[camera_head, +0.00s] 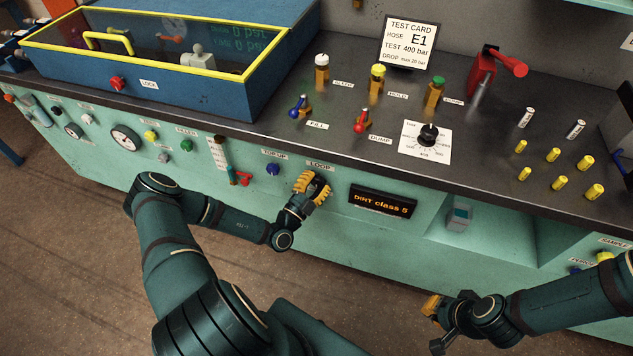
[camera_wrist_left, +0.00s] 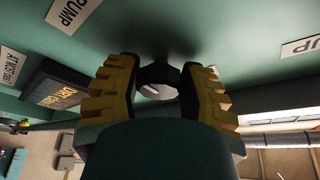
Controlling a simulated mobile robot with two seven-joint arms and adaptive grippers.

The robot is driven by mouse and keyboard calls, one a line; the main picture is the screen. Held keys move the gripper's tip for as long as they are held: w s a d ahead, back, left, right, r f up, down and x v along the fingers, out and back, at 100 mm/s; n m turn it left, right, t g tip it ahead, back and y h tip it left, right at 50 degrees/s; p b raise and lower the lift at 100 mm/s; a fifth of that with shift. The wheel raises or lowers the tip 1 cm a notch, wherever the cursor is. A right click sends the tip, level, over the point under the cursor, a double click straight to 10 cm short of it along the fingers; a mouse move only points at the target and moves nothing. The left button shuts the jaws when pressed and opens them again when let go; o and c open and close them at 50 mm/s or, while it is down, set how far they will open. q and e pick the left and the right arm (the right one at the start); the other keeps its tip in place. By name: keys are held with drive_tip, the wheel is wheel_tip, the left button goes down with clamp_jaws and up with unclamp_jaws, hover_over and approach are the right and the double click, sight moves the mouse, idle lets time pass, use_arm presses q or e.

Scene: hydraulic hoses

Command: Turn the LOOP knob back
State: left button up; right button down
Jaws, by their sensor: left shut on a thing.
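The LOOP knob (camera_wrist_left: 158,76) is a dark knob on the green front panel, below the LOOP label (camera_head: 320,165). My left gripper (camera_head: 317,187) is at the panel under that label, its yellow-padded fingers shut around the knob. In the left wrist view the fingers (camera_wrist_left: 158,90) stand on both sides of the knob, and its dark rim shows between them. The gripper hides most of the knob in the head view; its pointer mark cannot be read. My right gripper (camera_head: 437,312) hangs low in front of the bench, away from the panel; its finger opening is unclear.
A display (camera_head: 383,202) reading "DIRT class 5" is right of the knob. The blue TOP-UP knob (camera_head: 273,169) and a red-handled valve (camera_head: 241,179) are left of it. The dark bench top (camera_head: 330,134) overhangs above. An open recess (camera_head: 500,230) lies to the right.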

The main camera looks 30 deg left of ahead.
idle(0.4)
use_arm(q)
drive_tip(key=o, duration=1.2)
drive_tip(key=v, duration=1.2)
drive_tip(key=shift+d, duration=0.1)
